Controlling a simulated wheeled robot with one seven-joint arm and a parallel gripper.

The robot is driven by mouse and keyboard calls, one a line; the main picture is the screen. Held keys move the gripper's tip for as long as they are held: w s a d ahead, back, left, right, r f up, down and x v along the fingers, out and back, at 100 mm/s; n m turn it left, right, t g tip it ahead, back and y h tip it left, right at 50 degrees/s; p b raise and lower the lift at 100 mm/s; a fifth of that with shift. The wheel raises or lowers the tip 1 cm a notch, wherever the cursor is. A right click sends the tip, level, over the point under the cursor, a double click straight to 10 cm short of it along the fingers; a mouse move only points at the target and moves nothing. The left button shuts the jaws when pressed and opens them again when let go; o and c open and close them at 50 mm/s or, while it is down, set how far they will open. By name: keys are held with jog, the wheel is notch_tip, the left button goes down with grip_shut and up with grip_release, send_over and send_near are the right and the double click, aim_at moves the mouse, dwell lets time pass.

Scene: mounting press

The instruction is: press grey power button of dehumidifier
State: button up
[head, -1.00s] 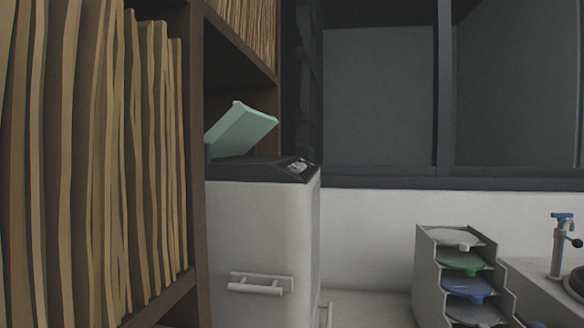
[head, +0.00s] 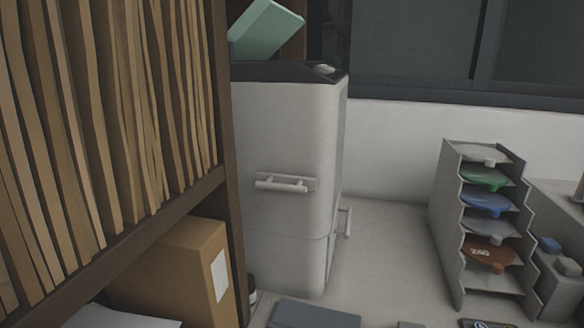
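The dehumidifier (head: 285,150) appears to be the tall white cabinet-like unit with a dark top, standing upright beyond the shelf. A white handle (head: 287,184) is on its front, and another handle shows low on its right side. A small light grey control (head: 325,69) sits on the right of the dark top; it is too small to tell whether it is the power button. A green flap or panel (head: 266,32) stands tilted up at the top. My gripper is not in view.
A wooden shelf (head: 222,100) with many upright folders fills the left side, with a cardboard box (head: 190,270) below. A grey stepped rack (head: 449,195) with several coloured lids stands at the right. A dark flat item (head: 315,315) lies in front of the unit.

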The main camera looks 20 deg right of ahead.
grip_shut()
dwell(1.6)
